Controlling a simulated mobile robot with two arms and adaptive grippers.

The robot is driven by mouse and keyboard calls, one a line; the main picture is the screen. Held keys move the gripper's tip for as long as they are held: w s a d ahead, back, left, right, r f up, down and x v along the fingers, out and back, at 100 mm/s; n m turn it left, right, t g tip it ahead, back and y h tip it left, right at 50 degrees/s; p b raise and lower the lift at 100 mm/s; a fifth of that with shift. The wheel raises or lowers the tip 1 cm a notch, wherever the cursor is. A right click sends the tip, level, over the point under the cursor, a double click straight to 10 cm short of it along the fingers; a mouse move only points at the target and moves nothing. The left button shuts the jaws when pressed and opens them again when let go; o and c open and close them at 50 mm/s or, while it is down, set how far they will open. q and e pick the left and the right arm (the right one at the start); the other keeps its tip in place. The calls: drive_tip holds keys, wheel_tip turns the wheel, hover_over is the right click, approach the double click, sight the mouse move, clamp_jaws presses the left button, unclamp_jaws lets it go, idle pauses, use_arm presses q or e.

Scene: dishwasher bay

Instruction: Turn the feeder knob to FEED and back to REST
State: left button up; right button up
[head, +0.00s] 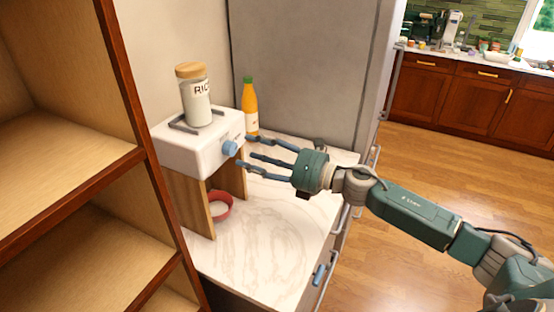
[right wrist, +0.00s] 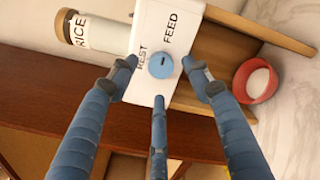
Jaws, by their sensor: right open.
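The feeder (head: 195,150) is a white box on wooden legs at the counter's left side. Its blue knob (head: 230,148) is on the face turned to my right gripper (head: 245,152). In the right wrist view the knob (right wrist: 160,65) sits below the printed words REST and FEED and bears a short dark mark; which word it points to I cannot tell. The right gripper's fingers are spread, open and empty, with tips around the knob in that view and apparently just short of it. My left gripper is not in view.
A rice jar (head: 193,95) with a wooden lid stands on the feeder. A red bowl (head: 228,211) with white contents is beneath. An orange bottle (head: 249,107) stands behind, near the grey panel (head: 300,60). The marble counter (head: 265,235) is clear in front; a wooden shelf (head: 125,160) borders the left.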

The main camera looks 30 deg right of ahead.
drive_tip(key=v, duration=0.8)
drive_tip(key=shift+d+r, duration=0.1)
idle(0.4)
